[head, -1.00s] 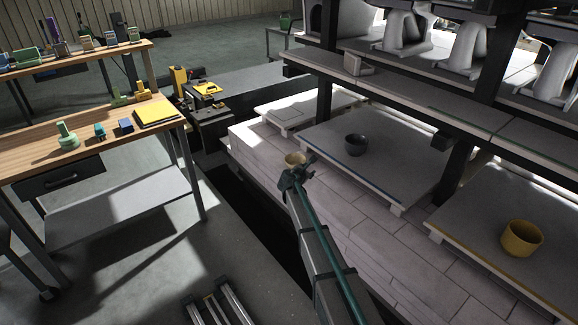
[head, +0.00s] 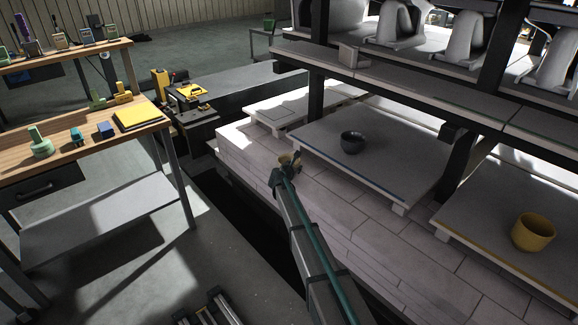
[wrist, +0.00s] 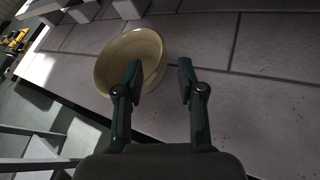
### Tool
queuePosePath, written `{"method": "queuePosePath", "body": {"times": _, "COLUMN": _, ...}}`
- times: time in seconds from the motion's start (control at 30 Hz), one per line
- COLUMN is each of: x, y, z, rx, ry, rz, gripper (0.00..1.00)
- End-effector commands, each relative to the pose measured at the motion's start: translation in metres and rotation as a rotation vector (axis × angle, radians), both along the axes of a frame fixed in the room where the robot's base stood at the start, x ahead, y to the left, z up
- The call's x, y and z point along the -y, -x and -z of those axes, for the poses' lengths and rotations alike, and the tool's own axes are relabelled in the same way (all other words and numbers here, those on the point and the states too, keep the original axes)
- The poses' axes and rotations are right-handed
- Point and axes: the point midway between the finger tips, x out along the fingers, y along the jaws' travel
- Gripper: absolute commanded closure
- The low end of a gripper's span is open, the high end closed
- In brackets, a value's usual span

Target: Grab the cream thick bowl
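The cream bowl (wrist: 112,62) sits on the pale brick deck in the wrist view, its open top toward the camera. In the head view the bowl (head: 283,159) shows only in part behind my gripper (head: 294,163). In the wrist view my gripper (wrist: 160,76) is open, with a clear gap between its two dark green fingers. The left finger overlaps the bowl's inside and the right finger is beyond its right rim. I cannot tell whether the left fingertip is inside the bowl or above it.
A dark bowl (head: 352,142) stands on a slab behind the cream bowl, and a yellow pot (head: 533,232) on another slab at right. Shelves with white pieces (head: 397,24) overhang the back. A wooden bench (head: 75,153) stands at left, beyond a dark gap.

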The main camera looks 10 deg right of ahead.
Motion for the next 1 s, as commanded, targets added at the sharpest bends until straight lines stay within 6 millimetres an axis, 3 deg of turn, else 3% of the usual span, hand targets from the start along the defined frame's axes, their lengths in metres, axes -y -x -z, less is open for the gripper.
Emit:
{"method": "queuePosePath", "body": {"times": 0.33, "x": 0.018, "y": -0.038, "z": 0.013, "rx": 0.0, "ry": -0.001, "rz": 0.001, "gripper": 0.61}}
{"method": "queuePosePath", "body": {"times": 0.63, "x": 0.022, "y": -0.041, "z": 0.015, "rx": 0.0, "ry": 0.0, "rz": 0.0, "gripper": 0.61}}
{"method": "queuePosePath", "body": {"times": 0.87, "x": 0.021, "y": -0.041, "z": 0.015, "rx": 0.0, "ry": 0.0, "rz": 0.0, "gripper": 0.98}}
{"method": "queuePosePath", "body": {"times": 1.0, "x": 0.022, "y": -0.041, "z": 0.016, "rx": 0.0, "ry": 0.0, "rz": 0.001, "gripper": 1.0}}
